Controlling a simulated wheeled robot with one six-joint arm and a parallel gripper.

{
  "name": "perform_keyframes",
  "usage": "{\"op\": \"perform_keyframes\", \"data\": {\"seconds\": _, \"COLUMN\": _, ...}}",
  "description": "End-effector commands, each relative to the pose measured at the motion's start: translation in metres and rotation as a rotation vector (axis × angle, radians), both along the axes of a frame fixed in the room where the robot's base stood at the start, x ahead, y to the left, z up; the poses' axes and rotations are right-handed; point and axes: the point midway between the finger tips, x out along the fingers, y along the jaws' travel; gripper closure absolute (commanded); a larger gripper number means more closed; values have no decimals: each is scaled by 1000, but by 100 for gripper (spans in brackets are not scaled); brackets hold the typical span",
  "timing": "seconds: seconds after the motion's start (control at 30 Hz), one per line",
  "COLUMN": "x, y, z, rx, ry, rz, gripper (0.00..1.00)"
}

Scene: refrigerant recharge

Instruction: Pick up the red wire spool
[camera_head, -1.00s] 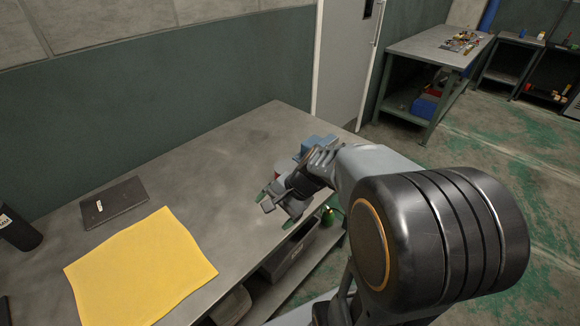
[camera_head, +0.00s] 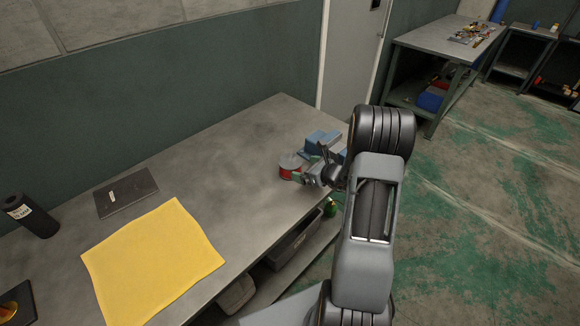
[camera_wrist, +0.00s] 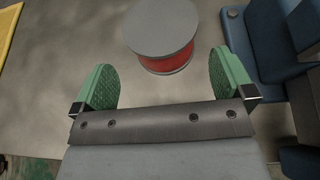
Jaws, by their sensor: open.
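The red wire spool (camera_head: 290,166) stands upright on the grey workbench near its right end. It has a grey round top flange and a red winding. In the wrist view the spool (camera_wrist: 162,36) is just beyond the fingertips, near the middle between them and slightly to the right. My gripper (camera_head: 303,173) is low over the bench at the right side of the spool. In the wrist view my gripper (camera_wrist: 162,80) is open, with its two green pads apart and nothing between them.
A blue vise-like block (camera_head: 322,142) stands close behind the spool; in the wrist view the blue block (camera_wrist: 268,40) is close beside the right finger. The bench middle is clear.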

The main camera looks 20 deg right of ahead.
Motion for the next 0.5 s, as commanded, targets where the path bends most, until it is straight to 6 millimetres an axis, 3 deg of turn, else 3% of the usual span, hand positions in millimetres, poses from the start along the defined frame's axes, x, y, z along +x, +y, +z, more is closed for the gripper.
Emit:
{"op": "perform_keyframes", "data": {"seconds": 0.3, "x": 18, "y": 9, "z": -8, "rx": 1, "ry": 1, "rz": 3, "gripper": 0}}
{"op": "perform_keyframes", "data": {"seconds": 0.5, "x": 40, "y": 18, "z": -18, "rx": 0, "ry": 2, "rz": 4, "gripper": 0}}
